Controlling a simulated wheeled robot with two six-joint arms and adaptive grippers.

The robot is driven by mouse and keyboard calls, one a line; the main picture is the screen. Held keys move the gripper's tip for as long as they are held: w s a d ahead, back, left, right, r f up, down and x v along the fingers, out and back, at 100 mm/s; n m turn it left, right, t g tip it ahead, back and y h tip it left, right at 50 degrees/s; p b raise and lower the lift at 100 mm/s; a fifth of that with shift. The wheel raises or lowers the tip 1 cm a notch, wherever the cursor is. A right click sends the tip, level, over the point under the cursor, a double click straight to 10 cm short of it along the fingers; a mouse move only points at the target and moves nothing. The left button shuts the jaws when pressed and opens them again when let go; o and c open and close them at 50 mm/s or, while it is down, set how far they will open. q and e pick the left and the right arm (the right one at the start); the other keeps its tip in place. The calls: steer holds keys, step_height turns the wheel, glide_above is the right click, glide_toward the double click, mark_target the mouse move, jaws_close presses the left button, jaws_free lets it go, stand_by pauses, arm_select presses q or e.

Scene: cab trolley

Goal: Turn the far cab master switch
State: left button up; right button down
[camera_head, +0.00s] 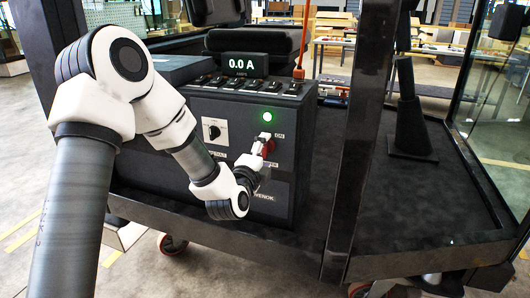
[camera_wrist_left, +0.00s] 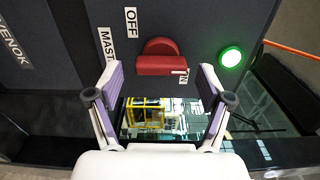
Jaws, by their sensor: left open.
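The red master switch (camera_wrist_left: 162,65) is on the dark front panel of the cab console. Its bar lies crosswise in the left wrist view, with a white mark at its right end by the ON label (camera_wrist_left: 183,78). The OFF label (camera_wrist_left: 131,21) is above left of it. In the head view the switch (camera_head: 267,146) is partly hidden by my left gripper (camera_head: 259,154). My right gripper is out of view.
A green lamp (camera_head: 267,117) glows above the switch. A white-plated rotary knob (camera_head: 214,131) is left of it. A row of small rocker switches and a display (camera_head: 245,65) reading 0.0 A are on top. A dark post (camera_head: 357,140) stands to the right.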

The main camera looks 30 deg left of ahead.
arm_select(q)
steer(key=v, duration=0.6)
steer(key=shift+s, duration=0.35)
steer(key=shift+d+f, duration=0.1)
steer(key=shift+d, duration=0.05)
